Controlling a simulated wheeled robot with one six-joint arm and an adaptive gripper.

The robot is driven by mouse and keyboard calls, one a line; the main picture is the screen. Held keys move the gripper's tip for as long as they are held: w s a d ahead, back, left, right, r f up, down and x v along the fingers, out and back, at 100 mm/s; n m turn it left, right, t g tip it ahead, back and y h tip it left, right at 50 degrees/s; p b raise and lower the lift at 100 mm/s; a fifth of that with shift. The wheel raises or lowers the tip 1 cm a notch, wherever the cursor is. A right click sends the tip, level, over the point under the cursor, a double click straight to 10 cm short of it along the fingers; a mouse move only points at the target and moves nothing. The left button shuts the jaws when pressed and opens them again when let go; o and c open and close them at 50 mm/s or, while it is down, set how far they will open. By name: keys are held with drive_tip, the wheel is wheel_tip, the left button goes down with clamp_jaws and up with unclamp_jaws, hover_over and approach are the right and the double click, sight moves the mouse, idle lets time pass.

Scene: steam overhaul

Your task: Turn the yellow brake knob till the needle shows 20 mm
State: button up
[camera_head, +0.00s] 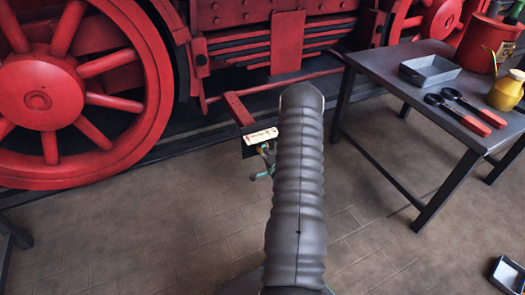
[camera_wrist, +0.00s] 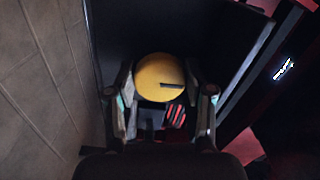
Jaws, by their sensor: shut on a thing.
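The yellow brake knob (camera_wrist: 162,78) shows in the wrist view as a round disc with a dark line mark on it. My gripper (camera_wrist: 161,104) has one finger at each side of the knob and is shut on it. In the head view the knob is hidden behind my arm. A small cream gauge plate (camera_head: 261,136) with red marks shows just left of my arm, at the end of a red bracket (camera_head: 239,108). Its needle and reading are too small to make out.
A large red wheel (camera_head: 60,90) and the locomotive frame stand behind. Another tray (camera_head: 508,275) lies low at right.

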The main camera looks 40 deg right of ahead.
drive_tip(key=shift+r+m, duration=0.1)
drive_tip(key=shift+m, duration=0.2)
drive_tip(key=o, duration=1.2)
drive_tip(key=shift+c, duration=0.2)
